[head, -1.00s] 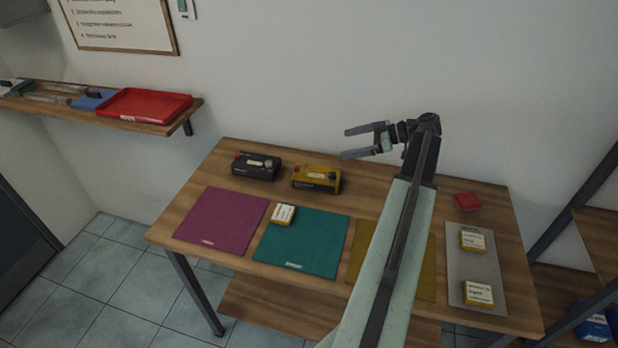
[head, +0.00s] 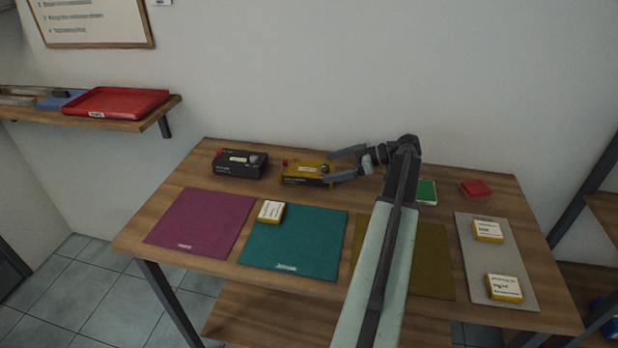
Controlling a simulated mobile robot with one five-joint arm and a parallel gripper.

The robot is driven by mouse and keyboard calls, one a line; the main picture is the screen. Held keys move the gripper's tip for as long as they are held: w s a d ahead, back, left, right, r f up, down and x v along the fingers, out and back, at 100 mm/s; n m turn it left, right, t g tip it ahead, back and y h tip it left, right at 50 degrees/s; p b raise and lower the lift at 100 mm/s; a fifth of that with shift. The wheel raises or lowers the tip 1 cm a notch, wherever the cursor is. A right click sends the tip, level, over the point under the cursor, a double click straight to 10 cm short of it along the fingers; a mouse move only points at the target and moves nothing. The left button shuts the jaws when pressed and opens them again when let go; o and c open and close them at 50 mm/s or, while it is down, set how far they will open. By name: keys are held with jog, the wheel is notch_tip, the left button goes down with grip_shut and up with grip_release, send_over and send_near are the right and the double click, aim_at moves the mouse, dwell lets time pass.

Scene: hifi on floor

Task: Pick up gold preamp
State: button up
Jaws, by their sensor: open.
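The gold preamp (head: 304,172) is a small box with a gold top, a dark front and a red knob. It stands at the back of the wooden table, behind the teal mat. My gripper (head: 328,167) is open at its right end, with its fingers pointing left. The fingertips overlap the right part of the preamp in the head view. I cannot tell whether they touch it or how far around it they reach.
A black box (head: 239,165) stands just left of the gold preamp. Purple (head: 202,220), teal (head: 292,245) and olive (head: 432,262) mats lie in front. A yellow-and-white box (head: 271,212) is on the teal mat. A green item (head: 427,191) and red item (head: 475,189) lie right of my arm.

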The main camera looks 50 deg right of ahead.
aim_at(311, 167)
jog(key=b+x, duration=0.2)
jog(key=x, duration=0.5)
jog(key=shift+w+a+r, duration=0.1)
jog(key=shift+w+a, duration=0.05)
jog(key=shift+a, duration=0.15)
jog(key=shift+r, duration=0.1)
jog(key=c, duration=1.9)
jog(key=shift+r, duration=0.1)
notch_tip(311, 167, up, 3)
jog(key=p, duration=0.3)
jog(key=shift+r+p, duration=0.2)
jog(key=shift+p, duration=0.15)
jog(key=shift+a+r, duration=0.1)
jog(key=shift+r, duration=0.1)
jog(key=s+a, duration=0.1)
jog(key=a, duration=0.4)
jog(key=s+a+p, duration=0.1)
jog(key=s+a, duration=0.1)
jog(key=a, duration=0.3)
jog(key=s+a+r, duration=0.1)
jog(key=a, duration=0.4)
jog(key=shift+s, duration=0.15)
